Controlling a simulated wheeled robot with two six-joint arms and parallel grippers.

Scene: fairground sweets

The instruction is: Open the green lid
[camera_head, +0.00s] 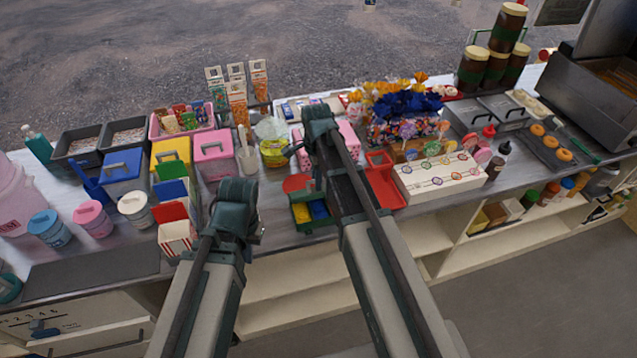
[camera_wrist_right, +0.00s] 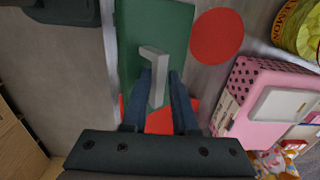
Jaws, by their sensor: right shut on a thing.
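The green lid (camera_wrist_right: 178,22) shows in the right wrist view, with a grey handle (camera_wrist_right: 157,75) on top. My right gripper (camera_wrist_right: 160,85) is shut on that handle, with one finger on each side. In the head view my right arm hides the lid and the fingertips. The green box (camera_head: 301,224) stands at the counter's front edge, with its top uncovered and blue and yellow things inside. My left gripper (camera_head: 237,207) is left of the green box; its fingers are hidden.
A red disc (camera_head: 297,183) lies behind the green box. A pink box (camera_head: 349,137) is behind my right arm, and a red tray (camera_head: 387,192) is to the right. A red-and-white striped box (camera_head: 176,238) stands left of my left gripper.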

